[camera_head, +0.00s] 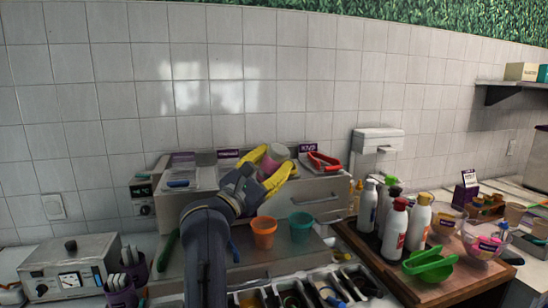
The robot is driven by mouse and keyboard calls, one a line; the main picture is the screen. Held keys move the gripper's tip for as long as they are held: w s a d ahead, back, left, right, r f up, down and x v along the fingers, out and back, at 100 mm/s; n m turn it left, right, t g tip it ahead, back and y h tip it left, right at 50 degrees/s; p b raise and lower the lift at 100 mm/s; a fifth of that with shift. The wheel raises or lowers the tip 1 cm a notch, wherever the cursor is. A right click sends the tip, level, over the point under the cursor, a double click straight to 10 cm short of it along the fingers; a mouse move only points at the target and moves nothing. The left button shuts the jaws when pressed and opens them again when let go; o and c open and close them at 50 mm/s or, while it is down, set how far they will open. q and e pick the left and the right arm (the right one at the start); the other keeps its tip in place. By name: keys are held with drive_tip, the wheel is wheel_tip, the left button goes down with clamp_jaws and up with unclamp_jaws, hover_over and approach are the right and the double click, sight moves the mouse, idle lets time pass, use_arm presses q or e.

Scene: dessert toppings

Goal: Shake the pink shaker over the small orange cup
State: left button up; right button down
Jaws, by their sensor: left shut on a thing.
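My left gripper (276,160), with yellow fingers, is shut on the pink shaker (278,153). The shaker looks tilted, with its pale pink end up between the fingertips; the fingers hide part of it. The small orange cup (264,232) stands upright on the counter. In the picture the gripper and shaker are above it; how far apart they are in depth I cannot tell. My right gripper is not in view.
A teal cup (300,228) stands just right of the orange cup. Behind is a metal unit (318,203) with red tongs (325,162) on top. Topping bins (318,290) lie in front.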

use_arm(q)
drive_tip(key=shift+f, duration=2.3)
drive_tip(key=shift+f, duration=0.1)
drive_tip(key=shift+r, duration=3.75)
wheel_tip(320, 180, down, 8)
drive_tip(key=shift+r, duration=0.1)
drive_tip(key=shift+r, duration=3.9)
